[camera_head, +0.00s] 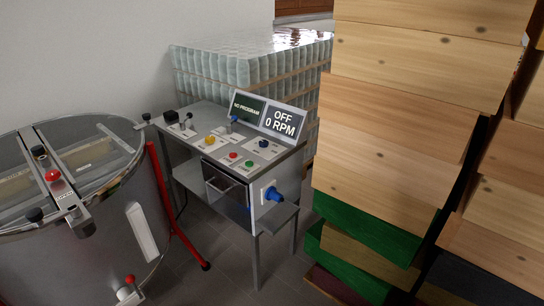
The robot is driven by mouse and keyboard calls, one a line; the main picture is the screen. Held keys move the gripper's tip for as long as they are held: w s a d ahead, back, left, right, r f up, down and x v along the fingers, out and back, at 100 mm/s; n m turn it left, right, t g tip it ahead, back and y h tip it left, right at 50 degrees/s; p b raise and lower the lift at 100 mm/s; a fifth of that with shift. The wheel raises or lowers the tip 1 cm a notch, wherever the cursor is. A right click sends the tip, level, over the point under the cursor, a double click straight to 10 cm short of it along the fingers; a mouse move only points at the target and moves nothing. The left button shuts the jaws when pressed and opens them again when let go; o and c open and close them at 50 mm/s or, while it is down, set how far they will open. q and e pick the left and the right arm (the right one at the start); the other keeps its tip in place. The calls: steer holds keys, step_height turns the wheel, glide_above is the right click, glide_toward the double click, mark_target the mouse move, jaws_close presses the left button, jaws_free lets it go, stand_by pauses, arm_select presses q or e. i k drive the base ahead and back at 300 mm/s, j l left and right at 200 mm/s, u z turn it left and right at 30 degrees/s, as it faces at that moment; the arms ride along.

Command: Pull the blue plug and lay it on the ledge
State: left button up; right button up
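The blue plug (275,195) sits in a white socket plate (265,191) on the right side of the grey control stand. It points out to the right. A small grey ledge (276,216) juts out just below the plug, and its top looks empty. Neither of my grippers shows in the head view.
The stand's top (213,137) carries knobs, buttons and a display (282,122) reading OFF, 0 RPM. A steel drum (80,240) with a red leg (165,210) stands at left. Stacked wooden boxes (390,110) rise close on the right. Wrapped jars (245,68) stand behind.

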mark_target(273, 195)
steer(key=i, duration=1.3)
steer(key=z, duration=0.2)
